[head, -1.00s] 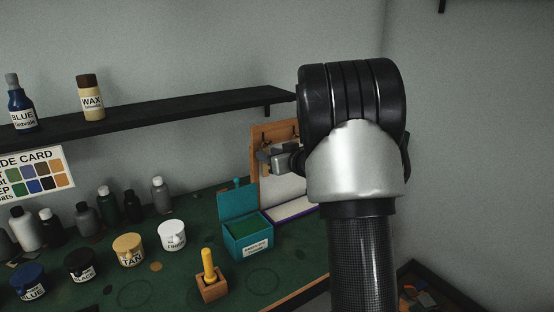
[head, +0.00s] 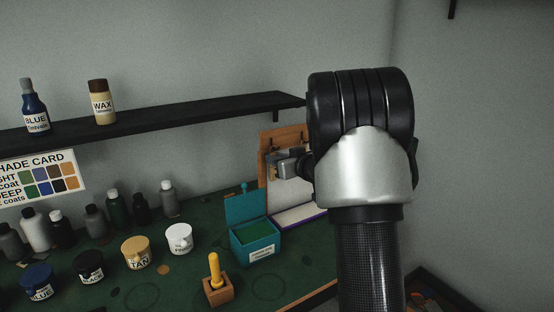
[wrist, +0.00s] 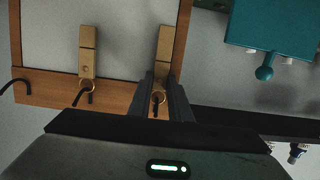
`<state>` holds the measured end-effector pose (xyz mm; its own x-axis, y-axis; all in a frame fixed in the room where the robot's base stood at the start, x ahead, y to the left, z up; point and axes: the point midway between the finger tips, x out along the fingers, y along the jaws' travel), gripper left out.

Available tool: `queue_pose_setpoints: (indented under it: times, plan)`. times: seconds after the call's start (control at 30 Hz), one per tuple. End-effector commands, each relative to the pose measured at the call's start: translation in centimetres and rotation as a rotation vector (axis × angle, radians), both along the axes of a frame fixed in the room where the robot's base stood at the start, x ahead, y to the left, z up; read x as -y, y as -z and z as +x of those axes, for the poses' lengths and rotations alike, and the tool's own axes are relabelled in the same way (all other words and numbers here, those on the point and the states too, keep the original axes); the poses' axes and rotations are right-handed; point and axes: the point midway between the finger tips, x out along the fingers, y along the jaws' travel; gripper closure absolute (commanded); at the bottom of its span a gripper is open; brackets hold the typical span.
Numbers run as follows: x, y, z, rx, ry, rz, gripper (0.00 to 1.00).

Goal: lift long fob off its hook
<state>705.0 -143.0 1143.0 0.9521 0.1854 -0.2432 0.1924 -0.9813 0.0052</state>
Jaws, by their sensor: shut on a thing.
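In the wrist view, two flat wooden fobs hang by brass rings from dark hooks on a wooden board (wrist: 120,91). My gripper (wrist: 162,76) is shut on the right-hand fob (wrist: 164,44), near its ring end. Its ring (wrist: 158,97) still appears to be around the hook (wrist: 154,110), partly hidden between the fingers. The other fob (wrist: 87,52) hangs to the left, apart from my gripper. I cannot tell which fob is longer, as the fingers cover part of the held one. In the head view, my gripper (head: 283,169) is at the board (head: 284,134), partly hidden by my arm.
A bare hook (wrist: 16,84) is at the left in the wrist view. A teal open box (head: 254,241) stands below the board on the green bench. Paint pots, bottles and a yellow-handled stamp (head: 215,269) stand to the left. A dark shelf (head: 200,117) runs above.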

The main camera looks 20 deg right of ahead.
Motion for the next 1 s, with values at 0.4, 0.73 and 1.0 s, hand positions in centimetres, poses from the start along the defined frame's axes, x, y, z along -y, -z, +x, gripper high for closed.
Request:
queue_pose_setpoints:
  times: [0.4,0.73,1.0]
  plan:
    - [0.1,-0.3,-0.6,-0.001,0.001,0.000,1.00]
    - [0.3,-0.9,-1.6,0.000,0.000,-0.001,1.00]
    - [0.5,-1.3,-2.4,0.000,0.000,-0.001,1.00]
